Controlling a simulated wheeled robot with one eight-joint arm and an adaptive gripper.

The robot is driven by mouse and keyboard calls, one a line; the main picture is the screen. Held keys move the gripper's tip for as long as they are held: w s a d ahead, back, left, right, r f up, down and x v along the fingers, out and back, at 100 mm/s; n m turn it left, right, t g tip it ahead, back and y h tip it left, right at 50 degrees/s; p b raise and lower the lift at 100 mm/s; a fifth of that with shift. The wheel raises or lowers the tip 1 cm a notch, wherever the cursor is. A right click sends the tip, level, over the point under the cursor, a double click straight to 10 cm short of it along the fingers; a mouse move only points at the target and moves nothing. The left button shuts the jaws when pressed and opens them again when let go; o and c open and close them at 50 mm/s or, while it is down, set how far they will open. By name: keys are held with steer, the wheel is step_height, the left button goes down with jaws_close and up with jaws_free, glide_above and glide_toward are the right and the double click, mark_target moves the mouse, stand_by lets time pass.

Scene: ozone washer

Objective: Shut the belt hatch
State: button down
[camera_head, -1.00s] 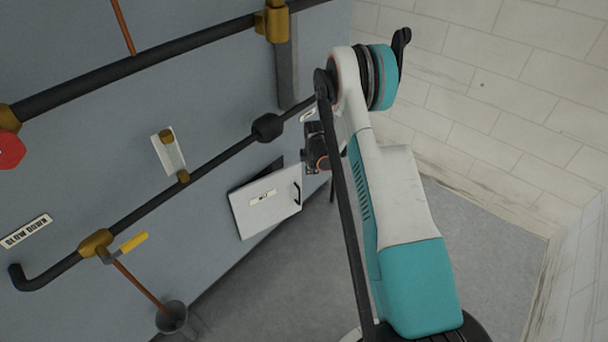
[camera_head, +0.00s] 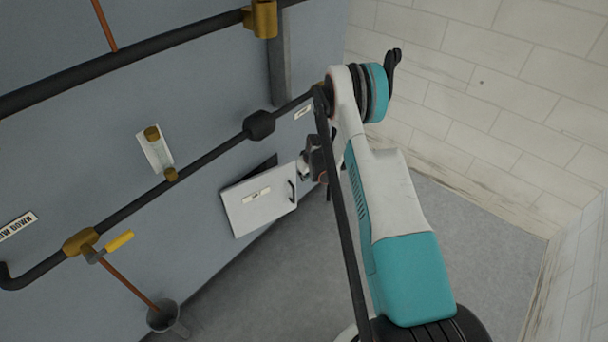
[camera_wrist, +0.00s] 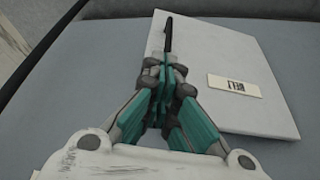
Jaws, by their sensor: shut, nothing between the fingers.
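The belt hatch (camera_head: 262,216) is a white square door with a black handle (camera_head: 291,190) near its right edge. It stands ajar from the grey wall, with a dark opening showing along its upper edge. In the wrist view the hatch (camera_wrist: 205,45) fills the upper right, with its BELT label (camera_wrist: 235,87) and the dark handle (camera_wrist: 169,34) beyond my fingertips. My gripper (camera_wrist: 163,68) is shut and empty, its tips overlapping the hatch's handle side. In the head view my gripper (camera_head: 308,170) is beside the hatch's right edge, partly behind my arm. I cannot tell whether it touches.
A dark pipe (camera_head: 215,152) with brass fittings runs across the wall above the hatch. A yellow-handled valve (camera_head: 119,242) and a grey bucket-like cup (camera_head: 163,315) are at lower left. A tiled wall (camera_head: 470,60) stands at right. Grey floor (camera_head: 270,285) below the hatch is clear.

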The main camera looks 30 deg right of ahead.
steer(key=w+f+b, duration=0.3)
steer(key=w+f, duration=0.2)
steer(key=w, duration=0.1)
steer(key=shift+a, duration=0.25)
